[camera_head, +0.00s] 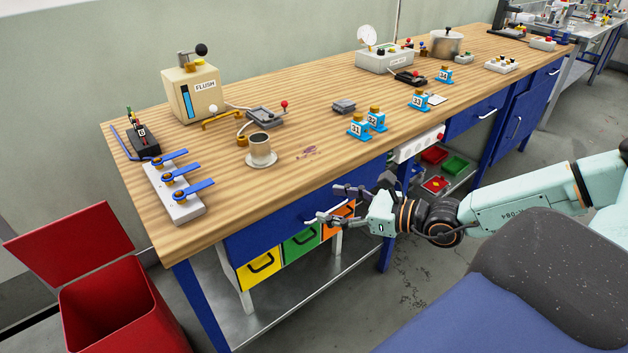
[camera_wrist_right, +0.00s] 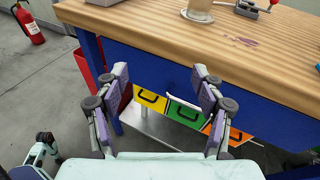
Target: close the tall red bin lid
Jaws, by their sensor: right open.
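The tall red bin (camera_head: 120,310) stands on the floor at the lower left in the head view, left of the workbench's near end. Its red lid (camera_head: 68,243) is raised and leans back toward the wall, so the bin's mouth is open. Part of the red bin also shows behind the bench leg in the right wrist view (camera_wrist_right: 88,76). My right gripper (camera_head: 331,203) is open and empty at the bench's front edge, well to the right of the bin. Its two spread fingers show in the right wrist view (camera_wrist_right: 160,76).
The wooden workbench (camera_head: 300,190) carries a white lever block (camera_head: 174,193), a cup (camera_head: 260,149) and a flush box (camera_head: 193,90). Yellow (camera_head: 260,266), green and orange drawers hang below. A fire extinguisher (camera_wrist_right: 29,24) stands on open floor.

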